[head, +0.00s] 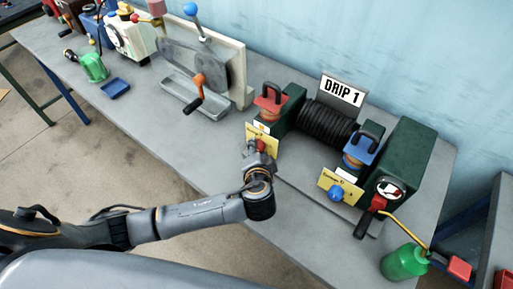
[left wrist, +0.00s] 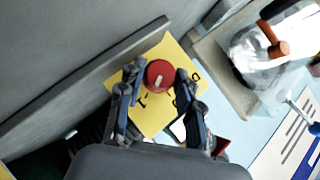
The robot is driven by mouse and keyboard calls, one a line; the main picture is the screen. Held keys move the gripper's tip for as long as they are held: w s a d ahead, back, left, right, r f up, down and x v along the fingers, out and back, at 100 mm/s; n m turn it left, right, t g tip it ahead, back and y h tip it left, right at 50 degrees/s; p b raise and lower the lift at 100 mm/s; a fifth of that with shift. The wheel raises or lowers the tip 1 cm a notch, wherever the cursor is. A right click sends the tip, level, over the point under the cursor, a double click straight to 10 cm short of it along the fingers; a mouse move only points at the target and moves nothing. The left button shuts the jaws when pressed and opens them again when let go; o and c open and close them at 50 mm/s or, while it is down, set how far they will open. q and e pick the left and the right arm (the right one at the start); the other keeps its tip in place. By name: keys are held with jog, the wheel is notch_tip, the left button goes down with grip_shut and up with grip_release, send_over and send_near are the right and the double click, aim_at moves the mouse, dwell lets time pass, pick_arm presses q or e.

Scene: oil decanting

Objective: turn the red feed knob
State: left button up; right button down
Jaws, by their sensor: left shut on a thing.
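The red feed knob (head: 261,145) sits on a yellow plate (head: 257,132) at the front of the left green block, below the "DRIP 1" sign. In the left wrist view the knob (left wrist: 159,74) is round and red with a pale mark on its face. My left gripper (head: 260,155) reaches it from the front, and its two fingers (left wrist: 157,82) are shut on the knob from either side. In the head view the gripper hides part of the knob. My right gripper is not in view.
A blue knob (head: 335,193) on another yellow plate is to the right. A black-handled lever (head: 367,222) and a green oil can (head: 404,262) stand further right. The bench (head: 190,140) is bare left of my gripper.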

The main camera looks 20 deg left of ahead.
pick_arm(q)
jog(key=shift+f+m+y, duration=0.15)
jog(key=shift+m+y, duration=0.15)
jog(key=shift+m, duration=0.1)
dwell(0.3)
jog(key=o, duration=1.2)
jog(key=shift+c, duration=0.2)
jog(key=shift+s+d, duration=0.1)
jog(key=shift+s, duration=0.05)
jog(key=shift+v, duration=3.9)
jog(key=shift+s+f, duration=0.1)
jog(key=shift+f, duration=0.1)
